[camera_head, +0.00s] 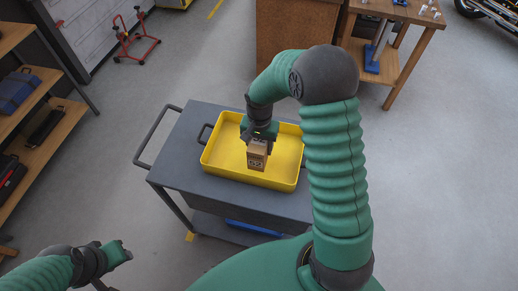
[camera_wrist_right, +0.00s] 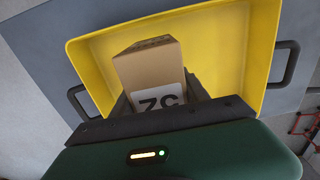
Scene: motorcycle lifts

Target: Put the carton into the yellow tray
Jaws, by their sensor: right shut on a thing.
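The carton (camera_head: 256,157) is a small brown box with a white label. My right gripper (camera_head: 257,145) is shut on it and holds it over the inside of the yellow tray (camera_head: 218,163). In the right wrist view the carton (camera_wrist_right: 152,75) sits between the fingers, with the yellow tray (camera_wrist_right: 255,50) behind it. I cannot tell whether the carton touches the tray floor. The tray lies on a grey cart and has dark handles. My left gripper (camera_head: 120,252) is at the lower left, away from the tray; its fingers are not clear.
The grey cart (camera_head: 180,170) has a push bar on its left. Wooden shelves (camera_head: 45,105) with cases stand at the left. A wooden workbench (camera_head: 410,15) stands at the upper right, and a red stand (camera_head: 135,40) at the back left. The floor around the cart is free.

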